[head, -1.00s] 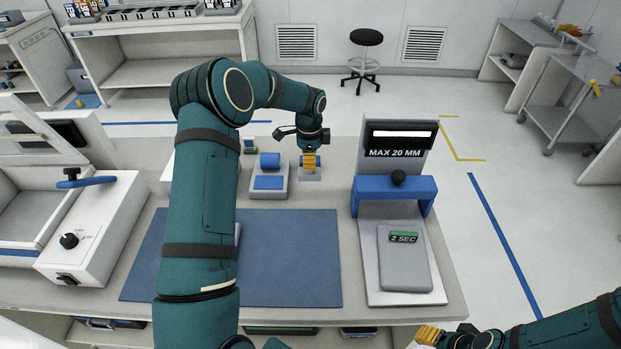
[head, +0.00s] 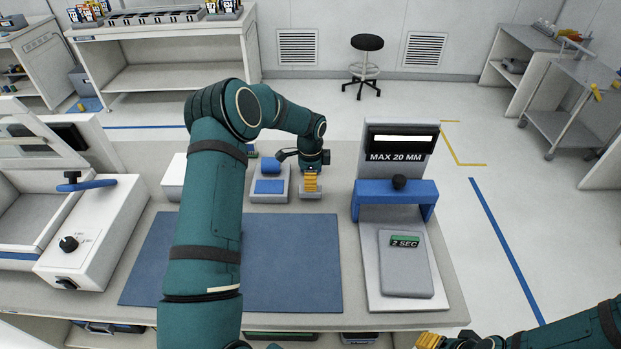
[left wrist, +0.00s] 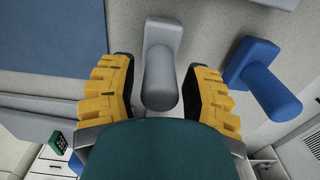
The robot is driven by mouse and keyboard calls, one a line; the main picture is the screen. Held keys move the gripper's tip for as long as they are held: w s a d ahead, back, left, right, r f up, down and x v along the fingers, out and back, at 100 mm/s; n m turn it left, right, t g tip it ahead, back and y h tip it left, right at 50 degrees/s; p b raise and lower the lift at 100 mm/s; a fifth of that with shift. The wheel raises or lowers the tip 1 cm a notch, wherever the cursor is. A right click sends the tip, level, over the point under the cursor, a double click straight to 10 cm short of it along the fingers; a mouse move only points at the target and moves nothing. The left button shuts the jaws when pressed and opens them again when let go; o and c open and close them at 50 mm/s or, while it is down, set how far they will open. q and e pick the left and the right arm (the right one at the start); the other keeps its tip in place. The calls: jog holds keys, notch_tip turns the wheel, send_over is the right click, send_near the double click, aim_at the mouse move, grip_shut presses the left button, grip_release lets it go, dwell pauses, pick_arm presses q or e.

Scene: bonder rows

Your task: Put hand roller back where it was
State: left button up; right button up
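My left gripper (head: 311,184) is low over the far part of the bench, at a small grey block (head: 311,195). In the left wrist view its yellow fingers (left wrist: 163,92) stand apart on both sides of a grey cylinder (left wrist: 160,82) joined to a grey block (left wrist: 165,32). Narrow gaps show beside the cylinder, with no clear contact. I cannot tell for certain which cylinder is the hand roller. My right gripper (head: 430,341) is partly cut off at the bottom edge.
A blue mat (head: 295,260) covers the middle of the bench and is mostly clear. A press with a blue bridge (head: 395,196) and a "MAX 20 MM" sign stands to the right. A white machine (head: 95,225) stands at left. A white box (head: 173,178) is partly behind my arm.

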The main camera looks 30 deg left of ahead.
pick_arm(q)
jog(key=shift+r, duration=0.15)
notch_tip(320, 180, up, 12)
jog(key=shift+r+p, duration=0.1)
jog(key=shift+p, duration=0.2)
dwell(0.4)
jog(key=shift+s, duration=0.1)
dwell(0.4)
